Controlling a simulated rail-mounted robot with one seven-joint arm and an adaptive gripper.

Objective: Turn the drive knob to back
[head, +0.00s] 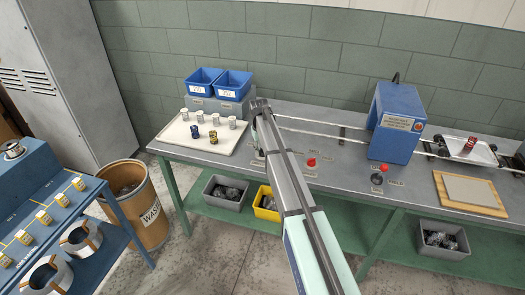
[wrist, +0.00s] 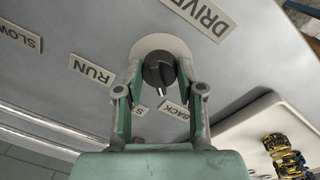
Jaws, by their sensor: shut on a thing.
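The drive knob (wrist: 157,70) is dark, on a pale round plate, in the upper middle of the wrist view. Its white mark points down and slightly right, toward the left end of the BACK label (wrist: 176,116). A mostly covered label starting with S is left of the mark; RUN (wrist: 92,70) and SLOW (wrist: 20,37) lie farther left, DRIVE (wrist: 203,17) above. My gripper (wrist: 159,80) has one finger on each side of the knob and is shut on it. In the head view my arm hides the knob.
A pale tray (head: 188,148) with white cylinders and springs is left of my arm, with blue bins (head: 233,84) behind. Right of my arm are a red button (head: 311,162), a rail, a blue machine (head: 397,128) and another dark knob (head: 377,179).

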